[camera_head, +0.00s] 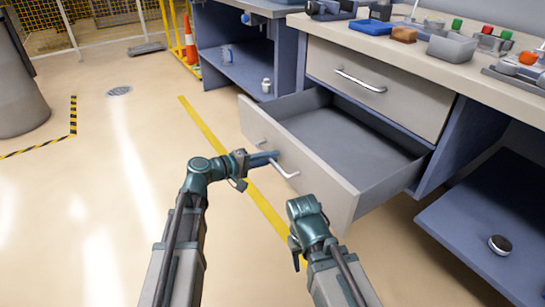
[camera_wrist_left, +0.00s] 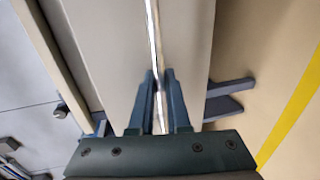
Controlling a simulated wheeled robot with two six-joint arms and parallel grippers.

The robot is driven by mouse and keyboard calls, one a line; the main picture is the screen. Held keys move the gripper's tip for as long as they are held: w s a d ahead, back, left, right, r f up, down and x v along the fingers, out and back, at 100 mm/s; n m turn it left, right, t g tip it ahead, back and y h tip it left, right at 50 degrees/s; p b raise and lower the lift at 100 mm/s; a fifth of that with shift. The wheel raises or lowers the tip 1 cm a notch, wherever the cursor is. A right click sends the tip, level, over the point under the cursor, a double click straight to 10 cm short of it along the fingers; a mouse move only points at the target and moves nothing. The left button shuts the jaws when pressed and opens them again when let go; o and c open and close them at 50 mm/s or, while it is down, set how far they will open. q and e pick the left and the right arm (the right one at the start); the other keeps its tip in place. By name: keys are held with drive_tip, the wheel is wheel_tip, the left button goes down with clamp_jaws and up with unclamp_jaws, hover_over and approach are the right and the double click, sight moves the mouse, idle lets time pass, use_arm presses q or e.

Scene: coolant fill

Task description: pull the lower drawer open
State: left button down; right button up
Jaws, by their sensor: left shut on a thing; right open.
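The lower drawer (camera_head: 345,140) stands pulled well out of the bench, and its grey inside looks empty. Its pale front has a silver bar handle (camera_head: 287,172). My left gripper (camera_head: 266,158) is shut on this handle. In the left wrist view the shiny handle (camera_wrist_left: 153,35) runs between the two fingers of my left gripper (camera_wrist_left: 157,78), in front of the drawer front (camera_wrist_left: 190,45). My right gripper (camera_head: 297,258) is open and empty, low in front of the drawer's near right corner, apart from the handle.
The upper drawer (camera_head: 380,85) is closed above. The worktop (camera_head: 460,72) holds a blue tray (camera_head: 371,27), a grey bin (camera_head: 452,46) and small parts. An open shelf (camera_head: 470,245) with a small round item lies at right. An orange cone (camera_head: 190,45) stands far back.

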use_arm(q)
drive_tip(key=c, duration=1.2)
unclamp_jaws()
drive_tip(key=p+v, duration=0.2)
drive_tip(key=v, duration=1.1)
drive_tip(key=shift+s+a+p, duration=0.25)
drive_tip(key=shift+a+p, duration=0.05)
drive_tip(key=shift+p, duration=0.1)
